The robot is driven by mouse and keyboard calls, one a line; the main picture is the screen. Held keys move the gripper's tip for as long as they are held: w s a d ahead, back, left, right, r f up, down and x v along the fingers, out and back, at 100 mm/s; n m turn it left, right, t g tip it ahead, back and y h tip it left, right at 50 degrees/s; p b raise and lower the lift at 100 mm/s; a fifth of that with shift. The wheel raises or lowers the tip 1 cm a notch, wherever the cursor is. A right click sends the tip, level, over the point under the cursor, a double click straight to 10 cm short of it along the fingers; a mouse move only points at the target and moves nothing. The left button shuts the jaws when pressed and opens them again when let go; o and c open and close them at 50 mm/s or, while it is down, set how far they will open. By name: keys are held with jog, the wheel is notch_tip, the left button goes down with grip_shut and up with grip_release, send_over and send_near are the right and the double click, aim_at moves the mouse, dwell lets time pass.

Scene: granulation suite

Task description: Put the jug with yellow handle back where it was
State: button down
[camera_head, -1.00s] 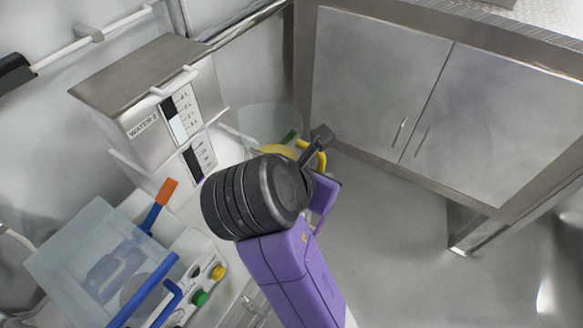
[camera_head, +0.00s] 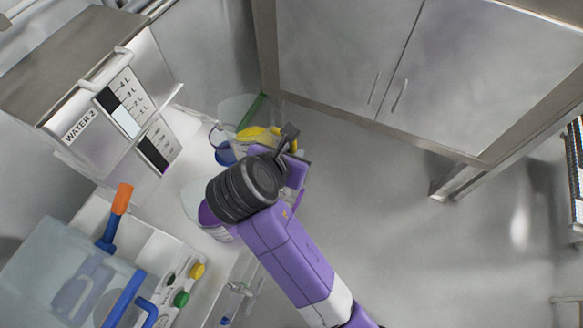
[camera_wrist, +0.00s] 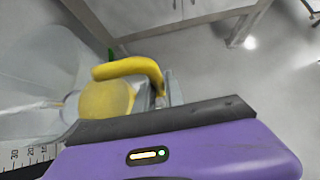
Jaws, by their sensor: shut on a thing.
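The jug with the yellow handle is a clear jug (camera_wrist: 50,75) with graduation marks; its yellow handle (camera_wrist: 130,70) shows in the wrist view. In the head view, its yellow part (camera_head: 256,134) shows just beyond my gripper (camera_head: 288,148). My gripper is shut on the jug's handle, at the right end of the handle in the wrist view. The fingers are largely hidden behind my wrist in the head view. I cannot tell whether the jug's base touches the bench.
The WATER 2 dispenser (camera_head: 110,105) stands on the bench to the left. A clear container with a blue handle (camera_head: 70,270), an orange-tipped tool (camera_head: 116,210) and a panel with green and yellow buttons (camera_head: 182,290) are near. A purple-rimmed vessel (camera_head: 210,214) is beside my wrist.

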notch_tip(320, 180, down, 8)
jog(key=shift+r, duration=0.15)
jog(key=c, duration=1.4)
grip_release()
jog(key=shift+c, duration=0.2)
jog(key=v, duration=1.2)
